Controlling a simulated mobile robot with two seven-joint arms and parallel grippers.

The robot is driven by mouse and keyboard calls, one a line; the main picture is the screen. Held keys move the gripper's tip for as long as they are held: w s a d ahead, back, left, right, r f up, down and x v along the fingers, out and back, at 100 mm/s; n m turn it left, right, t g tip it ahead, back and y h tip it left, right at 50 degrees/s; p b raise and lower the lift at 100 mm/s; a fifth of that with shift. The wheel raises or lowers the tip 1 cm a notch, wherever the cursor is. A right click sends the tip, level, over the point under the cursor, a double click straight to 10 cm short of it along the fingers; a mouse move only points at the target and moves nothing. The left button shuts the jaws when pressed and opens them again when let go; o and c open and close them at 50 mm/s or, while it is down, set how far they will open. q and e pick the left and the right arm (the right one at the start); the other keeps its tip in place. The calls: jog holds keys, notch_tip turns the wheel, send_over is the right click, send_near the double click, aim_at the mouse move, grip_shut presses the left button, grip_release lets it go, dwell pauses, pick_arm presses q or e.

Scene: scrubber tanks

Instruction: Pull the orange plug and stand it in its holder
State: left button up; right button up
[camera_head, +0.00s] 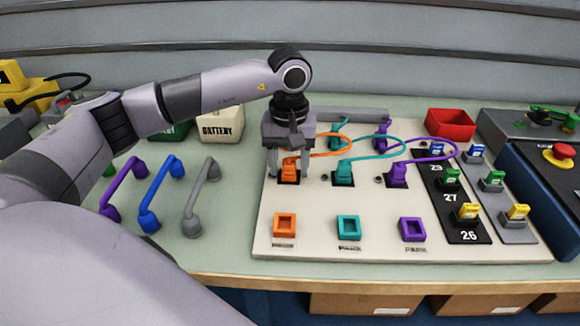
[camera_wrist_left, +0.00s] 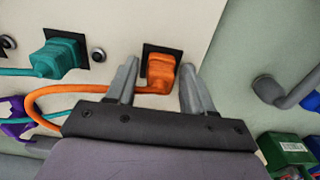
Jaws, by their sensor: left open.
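The orange plug (camera_head: 290,168) sits in a black socket at the left of the pale panel (camera_head: 315,243), with an orange cable looping from it. My left gripper (camera_head: 288,172) is right above it, pointing down. In the left wrist view the orange plug (camera_wrist_left: 160,70) lies between the two open fingers of the left gripper (camera_wrist_left: 155,92), with a gap on the right; contact on the left cannot be told. The orange holder (camera_head: 284,225), a square open frame, is on the panel in front of the plug and looks empty. My right gripper is not in view.
A teal plug (camera_head: 344,173) and a purple plug (camera_head: 397,176) sit to the right, with a teal holder (camera_head: 349,227) and a purple holder (camera_head: 412,229) in front. Grey, blue and purple handles stand left of the panel. A red bin (camera_head: 450,124) is behind.

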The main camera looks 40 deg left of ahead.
aim_at(289, 161)
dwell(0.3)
pick_arm(q)
grip_shut()
jog(key=shift+r, duration=0.2)
jog(key=shift+w+a+r+p, duration=0.1)
jog(key=shift+w+r+p, duration=0.15)
jog(key=shift+r+p, duration=0.4)
jog(key=shift+s+r, duration=0.3)
jog(key=shift+r, duration=0.4)
jog(key=shift+w+p, duration=0.1)
jog(key=shift+p, duration=0.25)
jog(key=shift+r, duration=0.2)
jog(key=shift+r+p, duration=0.9)
jog(key=shift+r, duration=0.35)
